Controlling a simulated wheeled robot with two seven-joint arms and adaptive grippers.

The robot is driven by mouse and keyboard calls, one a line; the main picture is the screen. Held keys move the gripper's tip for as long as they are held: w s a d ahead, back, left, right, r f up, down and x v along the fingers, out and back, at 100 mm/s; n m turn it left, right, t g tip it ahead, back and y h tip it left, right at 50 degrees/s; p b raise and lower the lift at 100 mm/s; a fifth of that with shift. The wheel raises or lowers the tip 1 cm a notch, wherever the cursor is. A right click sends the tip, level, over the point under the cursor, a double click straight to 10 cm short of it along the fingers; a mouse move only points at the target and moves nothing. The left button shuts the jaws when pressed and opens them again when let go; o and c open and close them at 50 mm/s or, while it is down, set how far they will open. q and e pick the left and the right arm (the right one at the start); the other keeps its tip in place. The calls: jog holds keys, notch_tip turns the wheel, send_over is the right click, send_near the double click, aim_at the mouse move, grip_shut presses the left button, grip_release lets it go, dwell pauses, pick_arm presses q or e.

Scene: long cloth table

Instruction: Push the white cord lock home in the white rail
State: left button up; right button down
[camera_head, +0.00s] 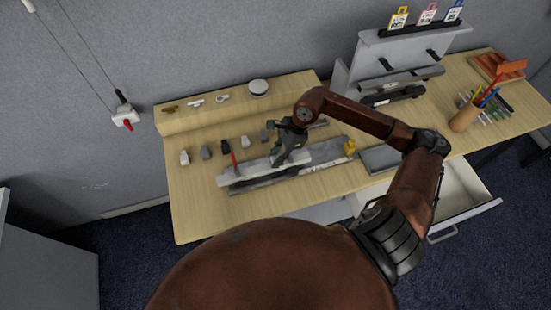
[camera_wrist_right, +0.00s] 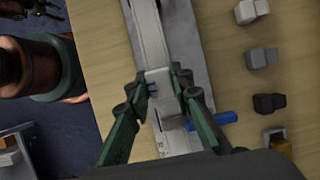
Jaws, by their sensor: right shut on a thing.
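The white rail (camera_head: 250,173) lies on a grey base along the front of the table; in the right wrist view it (camera_wrist_right: 148,35) runs up from between the fingers. My right gripper (camera_head: 278,158) is down at the rail; in the right wrist view its green fingers (camera_wrist_right: 162,82) are closed around a small white piece (camera_wrist_right: 158,75), apparently the white cord lock. This piece is in line with the rail and looks at or touching its end. How deep it sits I cannot tell. The fingers hide its sides. My left gripper is not in view.
Several loose cord locks stand behind the rail, among them a white one (camera_head: 184,157), a grey one (camera_head: 206,152) and a black one (camera_head: 224,146). A blue piece (camera_wrist_right: 215,120) lies beside the right finger. A pen cup (camera_head: 464,117) stands at the right.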

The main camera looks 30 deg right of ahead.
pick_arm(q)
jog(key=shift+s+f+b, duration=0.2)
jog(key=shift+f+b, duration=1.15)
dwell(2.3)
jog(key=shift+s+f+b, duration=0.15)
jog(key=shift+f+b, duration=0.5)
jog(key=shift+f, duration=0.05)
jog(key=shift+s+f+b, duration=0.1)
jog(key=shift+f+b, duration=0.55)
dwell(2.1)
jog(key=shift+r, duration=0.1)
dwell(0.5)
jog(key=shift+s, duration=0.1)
